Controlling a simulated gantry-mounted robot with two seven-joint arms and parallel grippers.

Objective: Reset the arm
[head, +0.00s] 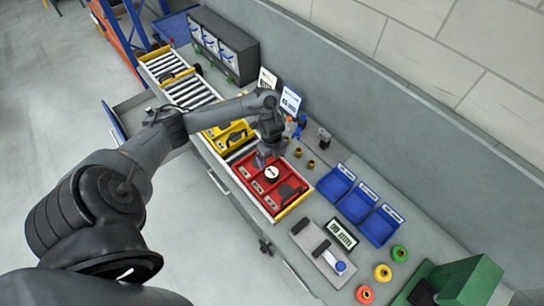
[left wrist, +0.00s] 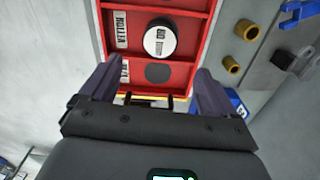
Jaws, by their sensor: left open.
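The red carrier (left wrist: 188,55) lies beyond the fingertips in that view. A white-topped round part (left wrist: 160,40) sits in one of its compartments, and a dark round spot shows in the compartment nearest the fingers. A yellow carrier (head: 217,143) stands just behind, partly hidden by my left arm. My right gripper is not in view.
A roller track (head: 188,92) runs to the back left. Blue trays (head: 357,204) lie right of the red carrier. Brass fittings (head: 311,164) stand near the wall. Colored rolls (head: 382,272) and a green box (head: 470,281) are at the front right. The floor at left is clear.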

